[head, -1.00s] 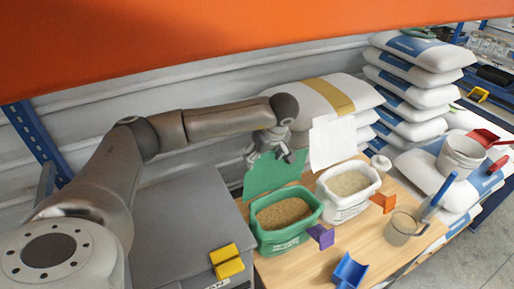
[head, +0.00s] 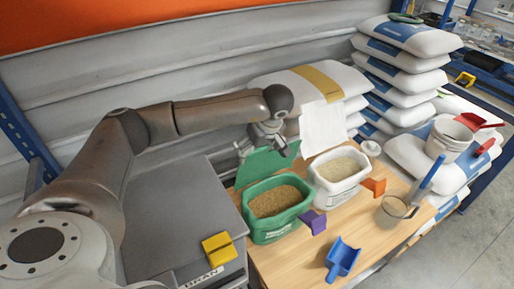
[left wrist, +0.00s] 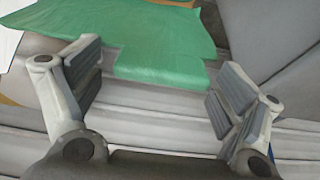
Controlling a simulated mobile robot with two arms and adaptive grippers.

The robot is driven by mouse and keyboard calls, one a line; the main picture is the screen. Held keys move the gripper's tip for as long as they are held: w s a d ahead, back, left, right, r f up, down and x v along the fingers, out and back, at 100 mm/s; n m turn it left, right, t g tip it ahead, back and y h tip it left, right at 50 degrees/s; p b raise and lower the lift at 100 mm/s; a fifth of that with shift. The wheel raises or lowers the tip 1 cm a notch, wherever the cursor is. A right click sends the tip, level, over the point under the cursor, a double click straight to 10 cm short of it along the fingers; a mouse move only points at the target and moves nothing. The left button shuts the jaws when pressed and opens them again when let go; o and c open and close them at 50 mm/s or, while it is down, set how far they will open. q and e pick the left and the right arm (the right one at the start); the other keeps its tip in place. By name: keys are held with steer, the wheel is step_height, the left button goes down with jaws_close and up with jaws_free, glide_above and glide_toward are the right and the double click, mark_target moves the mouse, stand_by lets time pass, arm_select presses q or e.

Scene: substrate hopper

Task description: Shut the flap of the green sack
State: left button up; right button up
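The green sack (head: 272,226) stands open on the wooden table, filled with brown grain-like material. Its green flap (head: 262,164) stands up behind the opening. My left gripper (head: 263,147) is at the top edge of this flap, behind the sack. In the left wrist view the flap (left wrist: 165,45) reaches down between the spread fingers of my left gripper (left wrist: 160,88). The fingers are apart and do not appear to touch it. My right gripper is not in view.
A white sack (head: 338,187) with its flap up stands right of the green one. A purple clip (head: 314,222), an orange clip (head: 374,187), a blue scoop (head: 342,259) and a clear jug (head: 396,209) lie nearby. Stacked sacks (head: 405,75) stand behind right. A yellow clip (head: 219,248) sits on the grey box.

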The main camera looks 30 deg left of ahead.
arm_select(q)
steer(key=shift+a, duration=0.15)
steer(key=shift+r, duration=0.5)
steer(key=v, duration=1.1)
steer(key=shift+d, duration=0.3)
steer(key=shift+a+f, duration=0.1)
steer(key=shift+a, duration=0.1)
steer(key=c, duration=0.4)
steer(key=w+a+h+b, duration=0.1)
steer(key=a+b, duration=0.1)
steer(key=a, duration=0.1)
steer(key=w+a+g+h+b, duration=0.1)
steer(key=w+a+b, duration=0.1)
steer(key=a, duration=0.1)
steer(key=w+a+r+h+b, duration=0.1)
steer(key=a+b, duration=0.1)
steer(key=a, duration=0.1)
steer(key=shift+w+a+g, duration=0.2)
steer(key=shift+w+g, duration=0.05)
steer(key=shift+g, duration=0.15)
steer(key=c, duration=1.6)
steer(key=shift+a+r, duration=0.15)
steer(key=shift+a, duration=0.05)
jaws_close()
step_height(320, 180, down, 11)
steer(key=s+d+p, duration=0.1)
steer(key=d+p, duration=0.2)
steer(key=shift+s, duration=0.3)
